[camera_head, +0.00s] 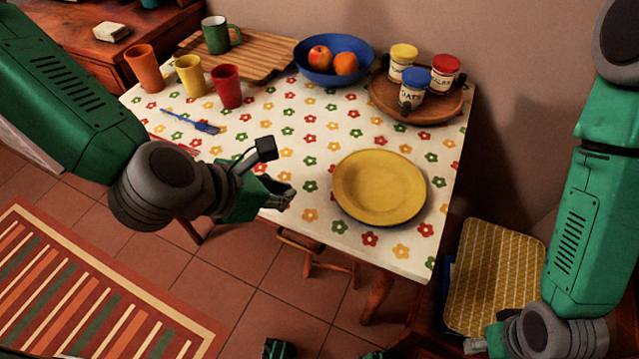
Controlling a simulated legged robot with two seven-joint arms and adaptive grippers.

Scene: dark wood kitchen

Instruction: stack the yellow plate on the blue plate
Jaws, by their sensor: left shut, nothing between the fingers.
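The yellow plate (378,185) lies face up near the front right of the table. A thin dark bluish edge shows under its lower rim; this looks like the blue plate (392,224), otherwise hidden beneath it. My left gripper (288,194) is shut and empty, left of the yellow plate and apart from it, at the table's front edge. My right gripper (476,346) is low at the bottom right, off the table, and cut by the picture's edge. Its fingers cannot be made out.
A blue bowl (312,76) with fruit, a wooden tray (388,103) with jars, several cups and a blue fork (190,122) stand or lie farther back on the flowered tablecloth (300,125). The cloth's middle is clear. A yellow patterned cushion (495,275) is at right.

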